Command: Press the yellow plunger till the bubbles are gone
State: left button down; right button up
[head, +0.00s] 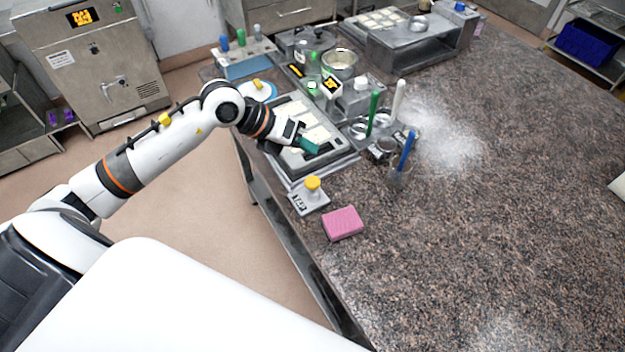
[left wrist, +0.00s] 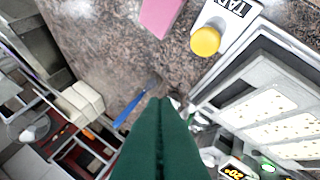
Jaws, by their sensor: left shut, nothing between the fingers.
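The yellow plunger (head: 313,184) stands upright as a round knob on a small grey base labelled TAP (head: 298,202), near the counter's left edge. In the left wrist view the yellow knob (left wrist: 205,41) is at the top. The mould tray (head: 338,164) lies just behind it, with pale filled cavities. In the left wrist view the pale fillings (left wrist: 265,108) carry small dark specks, probably bubbles. My left gripper (head: 312,148) has green fingers, shut and empty, over the mould tray, behind the plunger and apart from it. My right gripper is out of view.
A pink sponge (head: 342,223) lies right of the plunger base. A blue-handled tool (head: 407,150) stands in a cup right of the tray, near green and white handles. Metal pots and a raised stand (head: 410,48) fill the back. The front right counter is clear.

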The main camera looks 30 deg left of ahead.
pick_arm(q)
jog(key=b, duration=0.5)
send_over(313, 180)
jog(key=s+a, duration=0.1)
notch_tip(313, 180, down, 7)
jog(key=shift+f, duration=0.65)
jog(key=shift+f+b, duration=0.1)
jog(key=shift+b, duration=0.25)
dwell(0.7)
jog(key=shift+f, duration=0.3)
jog(key=shift+f+b, duration=1.05)
dwell(0.8)
jog(key=shift+r, duration=0.15)
jog(key=shift+r+p, duration=0.95)
jog(key=shift+r, duration=0.35)
jog(key=shift+r+p, duration=1.7)
jog(key=shift+r, duration=0.8)
